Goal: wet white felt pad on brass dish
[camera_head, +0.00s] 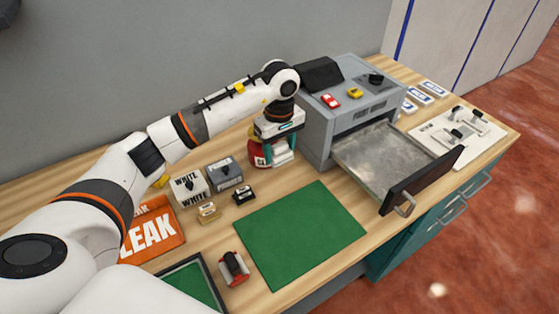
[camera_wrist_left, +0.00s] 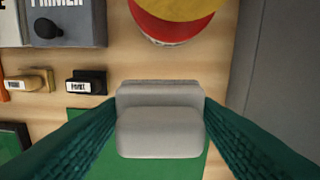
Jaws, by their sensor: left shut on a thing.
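My left gripper (camera_head: 271,153) is shut on a pale grey-white block, apparently the white felt pad (camera_wrist_left: 160,120). The block shows between the teal fingers in the left wrist view. The gripper stands just right of a red can (camera_head: 256,153), in front of the grey cabinet. The can's round yellow top, apparently the brass dish (camera_wrist_left: 180,6), is partly cut off at the upper edge of the left wrist view. The block is apart from that top there. In the head view the gripper hides the dish. My right gripper is not in view.
A grey cabinet (camera_head: 345,115) has its drawer (camera_head: 385,155) pulled out to the right. White box (camera_head: 188,187), primer box (camera_head: 224,173) and small brass (camera_head: 208,212) and black (camera_head: 244,196) stamps stand left. A bare green mat (camera_head: 300,235) lies in front.

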